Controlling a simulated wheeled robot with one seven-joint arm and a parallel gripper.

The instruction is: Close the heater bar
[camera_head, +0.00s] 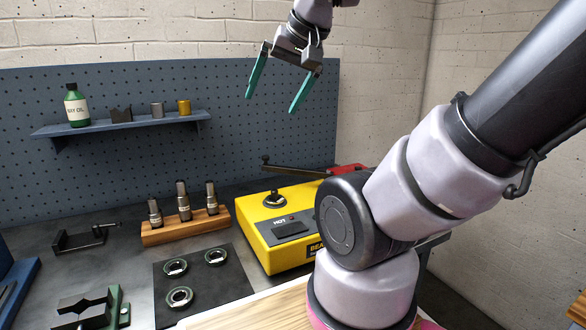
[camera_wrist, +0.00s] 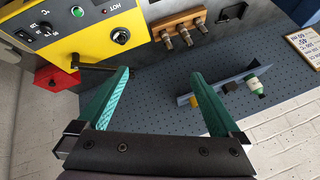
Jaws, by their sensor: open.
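The yellow heater (camera_head: 258,229) stands on the bench right of centre, its front lettering partly hidden by my arm. Its dark heater bar (camera_head: 297,170) runs along the back side, with a small upright knob at its left end and its right end by a red block. The bar stands clear of the round post (camera_head: 275,200) on the heater's top. My gripper (camera_head: 271,103) is open and empty, high above and behind the heater, with teal fingers pointing down. In the wrist view, my gripper (camera_wrist: 157,75) shows the bar (camera_wrist: 93,66) close beside its left finger, partly hidden; contact cannot be told.
A wooden stand (camera_head: 186,227) with several metal pieces is left of the heater. Bearing rings lie on a dark mat (camera_head: 224,279) in front. A shelf (camera_head: 120,125) with a green bottle hangs on the blue pegboard. A red block (camera_wrist: 55,83) adjoins the heater.

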